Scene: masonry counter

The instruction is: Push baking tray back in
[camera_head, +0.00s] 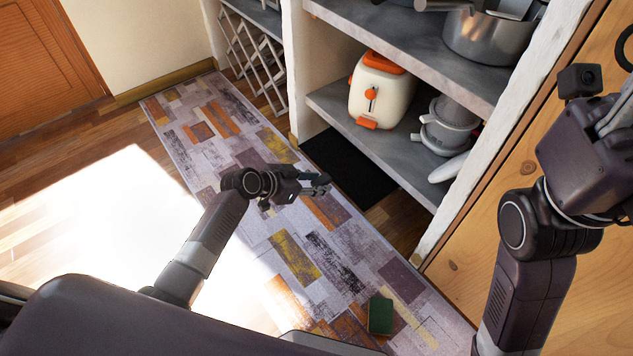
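A flat black rectangular thing (348,168) lies low in the opening under the shelf, partly shaded. It may be the baking tray, but I cannot tell for sure. No other baking tray is clear in view. My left gripper (322,184) reaches over the patterned rug, just in front of the near edge of the black thing in the picture. It looks empty. Its fingers are too small to tell open from shut, and I cannot tell whether it touches anything. My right arm rises at the right side by the wooden panel; its fingers are outside the picture.
A white and orange toaster (381,90) and a grey appliance (447,128) stand on the shelf (330,100) above. Metal pots (490,38) sit higher up. A white pillar and a wooden panel (520,190) bound the right. A green sponge-like block (380,316) lies on the rug (345,272).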

